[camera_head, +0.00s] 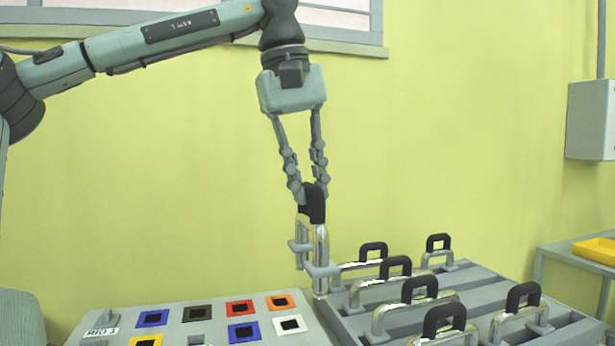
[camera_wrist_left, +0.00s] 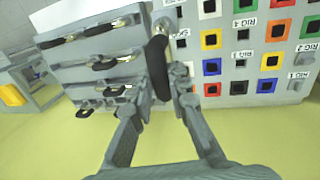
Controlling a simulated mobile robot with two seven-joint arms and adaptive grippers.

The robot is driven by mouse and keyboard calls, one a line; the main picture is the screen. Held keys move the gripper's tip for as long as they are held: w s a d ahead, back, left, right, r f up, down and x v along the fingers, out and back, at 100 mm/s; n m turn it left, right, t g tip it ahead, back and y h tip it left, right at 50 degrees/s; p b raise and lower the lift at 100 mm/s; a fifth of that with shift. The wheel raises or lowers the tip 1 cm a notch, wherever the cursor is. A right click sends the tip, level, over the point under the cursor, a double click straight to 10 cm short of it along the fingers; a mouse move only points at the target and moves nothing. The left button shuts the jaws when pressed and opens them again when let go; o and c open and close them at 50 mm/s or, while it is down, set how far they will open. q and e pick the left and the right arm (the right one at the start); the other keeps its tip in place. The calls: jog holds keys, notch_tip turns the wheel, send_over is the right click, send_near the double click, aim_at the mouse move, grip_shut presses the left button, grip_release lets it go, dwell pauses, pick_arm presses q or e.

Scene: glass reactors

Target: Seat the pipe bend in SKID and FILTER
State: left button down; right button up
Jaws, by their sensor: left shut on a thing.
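The pipe bend (camera_head: 322,245) is a shiny metal piece with grey flanges and a black handle (camera_head: 314,205). My left gripper (camera_head: 308,190) is shut on the handle and holds the bend upright, legs down, between the socket panel and the rack. In the left wrist view my left gripper (camera_wrist_left: 160,95) shows around the black handle (camera_wrist_left: 157,62); most of the metal is hidden there. The grey panel (camera_head: 175,326) has square sockets in coloured frames. My right gripper is not in view.
A grey stepped rack (camera_head: 357,326) at the right carries several more metal bends with black handles (camera_head: 420,289). A yellow tray (camera_head: 597,250) lies on a side table at far right. A grey wall box (camera_head: 590,120) hangs above.

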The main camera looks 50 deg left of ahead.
aim_at(307, 215)
pick_arm(q)
jog(key=shift+f, duration=3.05)
notch_tip(307, 215, down, 13)
jog(key=b, duration=0.2)
jog(key=shift+b, duration=0.4)
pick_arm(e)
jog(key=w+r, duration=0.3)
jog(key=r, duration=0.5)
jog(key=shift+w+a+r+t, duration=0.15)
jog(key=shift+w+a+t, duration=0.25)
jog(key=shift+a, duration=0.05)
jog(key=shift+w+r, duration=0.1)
